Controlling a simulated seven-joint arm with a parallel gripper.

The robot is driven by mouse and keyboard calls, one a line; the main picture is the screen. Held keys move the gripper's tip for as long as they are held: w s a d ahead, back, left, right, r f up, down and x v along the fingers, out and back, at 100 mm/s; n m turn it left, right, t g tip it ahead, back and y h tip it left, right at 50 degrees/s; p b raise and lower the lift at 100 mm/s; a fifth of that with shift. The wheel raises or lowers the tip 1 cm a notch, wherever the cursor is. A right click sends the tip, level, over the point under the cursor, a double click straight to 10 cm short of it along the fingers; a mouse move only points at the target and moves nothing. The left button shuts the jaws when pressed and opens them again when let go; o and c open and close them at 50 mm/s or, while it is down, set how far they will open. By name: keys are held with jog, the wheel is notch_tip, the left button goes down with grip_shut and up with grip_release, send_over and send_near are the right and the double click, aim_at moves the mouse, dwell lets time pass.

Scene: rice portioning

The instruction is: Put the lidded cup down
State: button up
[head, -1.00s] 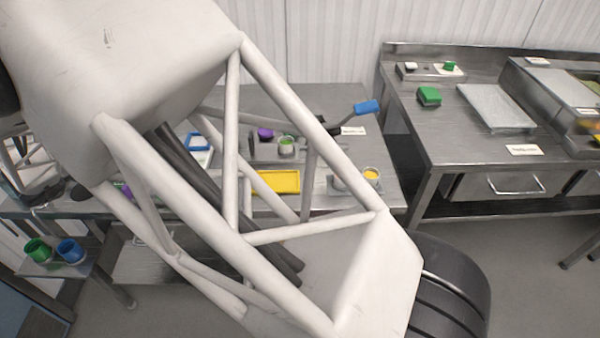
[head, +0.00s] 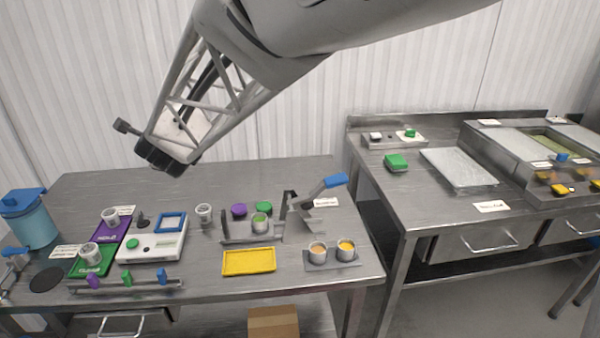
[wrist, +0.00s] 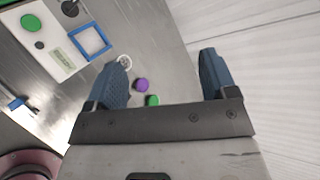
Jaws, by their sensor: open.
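My gripper (wrist: 160,62) is open and empty in the wrist view, its two blue-grey fingers wide apart above the table. In the head view the dark end of my arm (head: 165,157) is high over the back left of the table; the fingers are not clear there. Small pale cups stand on the purple mat (head: 127,230) and the green mat (head: 106,260): one cup (head: 110,217) and another (head: 91,253). A third pale cup (head: 204,212) stands right of the white device. I cannot tell which cup has a lid. A purple lid (head: 239,210) and green lid (head: 263,207) lie behind the rack.
The white device (head: 150,248) has a blue square frame. A green-filled cup (head: 261,221) stands at the metal rack. A blue jug (head: 30,222) stands far left. The back of the table is clear.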

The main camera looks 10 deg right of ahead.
jog(key=s+d+n+g, duration=0.2)
jog(key=s+d+n, duration=0.35)
jog(key=d, duration=0.45)
jog(key=s+d+n+g, duration=0.2)
jog(key=s+d+n, duration=0.4)
jog(key=d, duration=0.5)
jog(key=s+d+f+n+g+h, duration=0.2)
jog(key=s+d+n, duration=0.2)
jog(key=s+d, duration=0.5)
jog(key=s+d+f+n+g+h, duration=0.3)
jog(key=s+d, duration=0.7)
jog(key=s, duration=0.4)
jog(key=shift+s+d+f+n, duration=0.15)
jog(key=shift+s+d+n, duration=0.05)
jog(key=shift+s+n, duration=0.15)
jog(key=shift+c, duration=0.3)
